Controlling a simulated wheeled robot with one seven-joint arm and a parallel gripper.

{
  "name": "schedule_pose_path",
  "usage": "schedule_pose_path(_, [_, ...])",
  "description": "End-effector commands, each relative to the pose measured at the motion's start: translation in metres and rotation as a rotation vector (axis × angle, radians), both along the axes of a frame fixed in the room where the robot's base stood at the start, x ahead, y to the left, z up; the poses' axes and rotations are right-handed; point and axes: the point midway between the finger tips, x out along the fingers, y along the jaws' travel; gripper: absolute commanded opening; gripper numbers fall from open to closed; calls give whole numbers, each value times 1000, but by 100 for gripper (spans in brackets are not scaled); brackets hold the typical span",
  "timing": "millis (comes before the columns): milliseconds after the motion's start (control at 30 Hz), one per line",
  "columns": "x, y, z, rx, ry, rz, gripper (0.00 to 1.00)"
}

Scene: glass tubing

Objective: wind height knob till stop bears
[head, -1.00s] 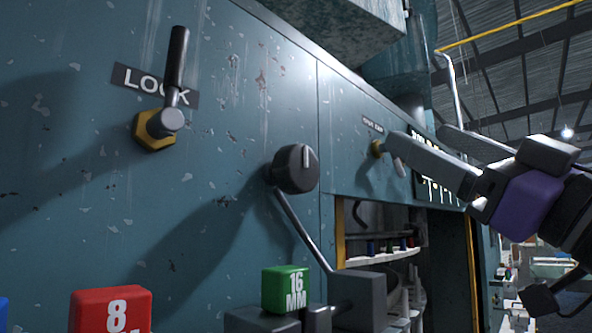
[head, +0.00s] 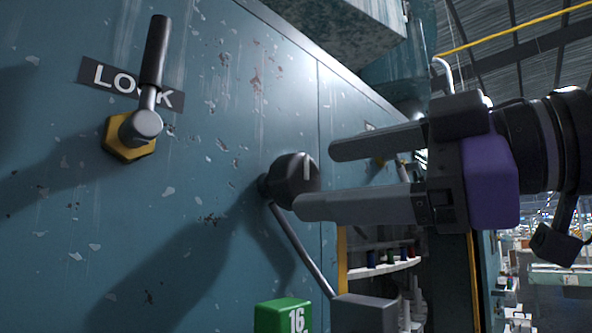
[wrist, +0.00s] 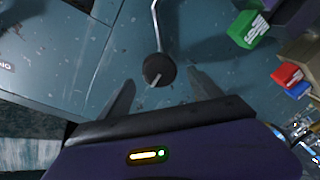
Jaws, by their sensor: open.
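The height knob (head: 292,180) is a round black knob with a pale pointer line, on the blue-green machine panel. A grey bent rod runs down from it to a grey block. My gripper (head: 312,178) is open and empty, pointing left at the panel. In the head view its lower finger overlaps the knob's lower right edge, and its upper finger lies above and to the right. In the wrist view the knob (wrist: 159,70) lies ahead, between the two fingertips (wrist: 161,80) and a little beyond them. I see no contact. No stop can be made out for sure.
A green 16 block (head: 283,315) sits below the knob. Red and blue blocks (wrist: 289,76) show in the wrist view. An open bay with shelves lies right.

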Motion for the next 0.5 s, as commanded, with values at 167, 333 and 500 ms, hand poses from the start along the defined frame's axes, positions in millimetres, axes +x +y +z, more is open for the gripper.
schedule_pose_path(167, [14,25,2,0,3,3,74])
schedule_pose_path(333, [24,40,2,3,3,1,74])
schedule_pose_path(500, [27,46,1,2,1,0,74])
